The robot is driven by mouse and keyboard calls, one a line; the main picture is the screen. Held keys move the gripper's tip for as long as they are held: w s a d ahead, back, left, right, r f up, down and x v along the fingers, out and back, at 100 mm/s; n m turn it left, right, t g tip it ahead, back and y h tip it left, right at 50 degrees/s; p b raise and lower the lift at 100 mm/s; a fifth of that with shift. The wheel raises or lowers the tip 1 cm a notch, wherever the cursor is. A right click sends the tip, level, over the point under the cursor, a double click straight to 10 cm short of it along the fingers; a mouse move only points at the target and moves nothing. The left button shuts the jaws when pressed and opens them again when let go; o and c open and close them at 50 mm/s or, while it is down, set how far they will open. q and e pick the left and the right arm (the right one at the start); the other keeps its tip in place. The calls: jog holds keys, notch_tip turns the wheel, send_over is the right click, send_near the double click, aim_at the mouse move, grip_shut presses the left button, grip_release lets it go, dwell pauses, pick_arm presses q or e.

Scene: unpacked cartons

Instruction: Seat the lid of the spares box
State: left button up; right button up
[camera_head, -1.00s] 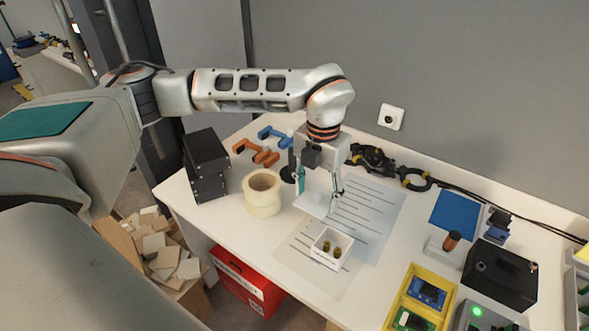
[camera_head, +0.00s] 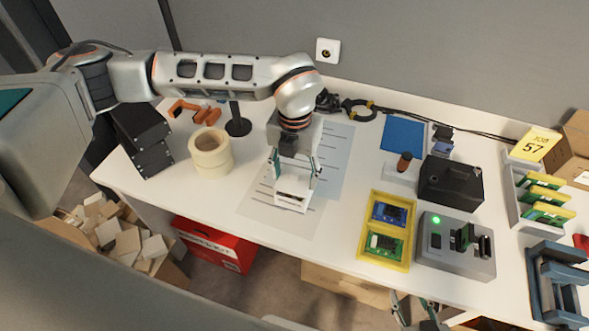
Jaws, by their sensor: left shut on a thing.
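My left gripper (camera_head: 293,174) is shut on the white lid (camera_head: 293,184), a flat plate. It holds the lid directly over the small white spares box (camera_head: 291,206) on the table. A dark strip shows between the lid and the box's front wall, so the lid does not look flush at the front. Whether its other edges touch the rim is hidden. The box's contents are mostly covered. My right gripper (camera_head: 415,312) is at the bottom edge, in front of the table, with its fingers apart and nothing visible between them.
Printed sheets (camera_head: 335,165) lie around the box. A tape roll (camera_head: 210,153) and a black box (camera_head: 143,140) stand to the left. A yellow tray (camera_head: 384,264) with circuit boards and a grey device (camera_head: 455,263) with a green light are to the right.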

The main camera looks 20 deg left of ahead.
dwell(0.3)
pick_arm(q)
jog(key=shift+f, duration=0.4)
jog(key=shift+f+b, duration=0.1)
jog(key=shift+b, duration=0.25)
jog(key=shift+f, duration=0.35)
jog(key=shift+f, duration=0.1)
jog(key=o, duration=1)
notch_tip(320, 180, up, 12)
